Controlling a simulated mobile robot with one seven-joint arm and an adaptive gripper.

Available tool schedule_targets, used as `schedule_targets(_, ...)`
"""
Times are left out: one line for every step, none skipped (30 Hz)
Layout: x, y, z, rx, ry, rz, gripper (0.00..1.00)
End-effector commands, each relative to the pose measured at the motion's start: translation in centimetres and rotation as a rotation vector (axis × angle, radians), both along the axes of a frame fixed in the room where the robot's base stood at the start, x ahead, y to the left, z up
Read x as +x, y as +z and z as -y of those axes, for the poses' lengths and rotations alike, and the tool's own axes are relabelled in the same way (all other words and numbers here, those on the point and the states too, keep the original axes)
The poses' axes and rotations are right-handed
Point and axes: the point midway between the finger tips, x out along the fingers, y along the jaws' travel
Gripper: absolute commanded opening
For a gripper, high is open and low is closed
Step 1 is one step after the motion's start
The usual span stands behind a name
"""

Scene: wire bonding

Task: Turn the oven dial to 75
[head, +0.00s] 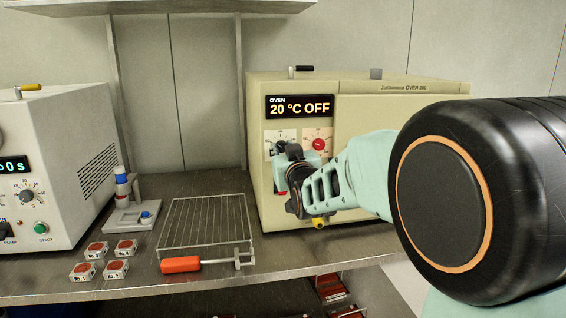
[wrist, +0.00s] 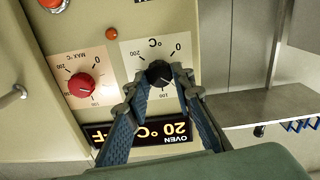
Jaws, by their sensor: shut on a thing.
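The cream oven (head: 400,96) stands on the bench at the right of the head view. Its display (head: 299,107) reads "20 °C OFF". The black oven dial (wrist: 159,73) sits on a white °C scale plate, marked 0, 100 and 200, in the wrist view, where the picture is upside down. My gripper (wrist: 160,82) is shut on this black dial, one finger on each side. The dial's pointer is hard to make out between the fingers. In the head view my gripper (head: 281,160) is at the oven's front panel and partly covers the dial.
A red MAX °C dial (wrist: 83,86) is beside the black dial, and a small red lamp (wrist: 111,33) is nearby. A white pump unit (head: 60,165) stands at left.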

Motion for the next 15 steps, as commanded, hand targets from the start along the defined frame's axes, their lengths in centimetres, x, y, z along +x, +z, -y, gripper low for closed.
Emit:
schedule_targets(0.01,-0.44,0.07,0.035,-0.001,-0.009,0.00)
schedule_targets(0.03,-0.42,0.10,0.057,-0.001,-0.015,0.00)
schedule_targets(0.04,-0.36,0.15,0.082,-0.002,-0.022,0.00)
schedule_targets(0.03,-0.35,0.11,0.100,-0.001,-0.028,0.00)
schedule_targets(0.02,-0.33,0.07,0.117,-0.001,-0.034,0.00)
schedule_targets(0.01,-0.29,0.08,0.139,-0.001,-0.039,0.00)
schedule_targets(0.02,-0.27,0.12,0.154,-0.001,-0.043,0.00)
schedule_targets(0.03,-0.26,0.14,0.168,-0.001,-0.047,0.00)
schedule_targets(0.02,-0.24,0.11,0.184,-0.001,-0.053,0.00)
schedule_targets(0.02,-0.23,0.07,0.195,0.000,-0.057,0.00)
schedule_targets(0.01,-0.23,0.04,0.204,0.000,-0.060,0.00)
schedule_targets(0.02,-0.20,0.05,0.218,0.000,-0.064,0.00)
schedule_targets(0.03,-0.17,0.06,0.226,0.000,-0.066,0.00)
schedule_targets(0.03,-0.15,0.07,0.232,0.000,-0.068,0.00)
schedule_targets(0.04,-0.13,0.09,0.239,0.000,-0.070,0.00)
